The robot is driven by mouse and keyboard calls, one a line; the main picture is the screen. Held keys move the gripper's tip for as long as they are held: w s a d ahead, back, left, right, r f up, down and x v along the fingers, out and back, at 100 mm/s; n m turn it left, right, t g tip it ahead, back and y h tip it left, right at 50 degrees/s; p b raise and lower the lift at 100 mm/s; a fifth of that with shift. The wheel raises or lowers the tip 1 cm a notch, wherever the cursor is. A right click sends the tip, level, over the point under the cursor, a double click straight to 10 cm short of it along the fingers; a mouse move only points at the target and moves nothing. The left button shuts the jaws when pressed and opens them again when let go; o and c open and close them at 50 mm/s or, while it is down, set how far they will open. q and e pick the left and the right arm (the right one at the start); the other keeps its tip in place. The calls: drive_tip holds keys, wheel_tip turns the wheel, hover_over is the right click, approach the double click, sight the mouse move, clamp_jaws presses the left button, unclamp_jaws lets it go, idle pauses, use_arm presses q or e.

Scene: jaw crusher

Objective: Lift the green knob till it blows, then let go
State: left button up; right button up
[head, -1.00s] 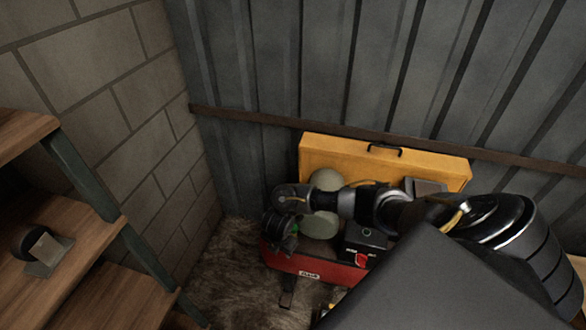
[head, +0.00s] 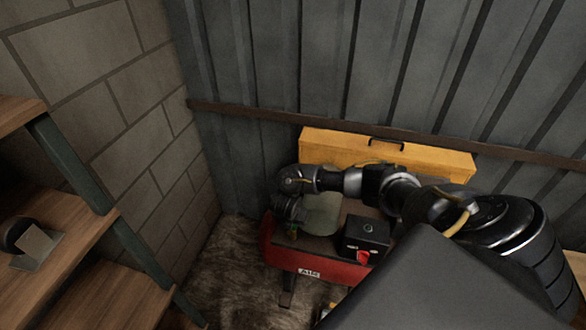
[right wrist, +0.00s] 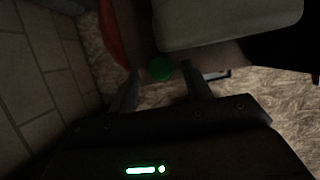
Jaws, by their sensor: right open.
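The green knob (right wrist: 161,68) shows in the right wrist view, a small round green shape between my right fingertips. The red compressor (head: 322,266) stands on the floor near the corner in the head view. My right gripper (right wrist: 161,76) is open, with one finger on each side of the knob. I cannot tell whether either finger touches it. In the head view my right gripper (head: 289,215) points down over the compressor's left end, and the arm hides part of the machine. My left gripper is not in view.
A black box with a red switch (head: 366,240) sits on the compressor. A yellow case (head: 340,147) stands behind, against the metal wall. Wooden shelves (head: 60,240) are at the left, with a small dark object (head: 30,245) on one. Some floor is bare between shelves and compressor.

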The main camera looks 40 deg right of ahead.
drive_tip(key=shift+x, duration=1.3)
drive_tip(key=shift+c, duration=0.3)
clamp_jaws()
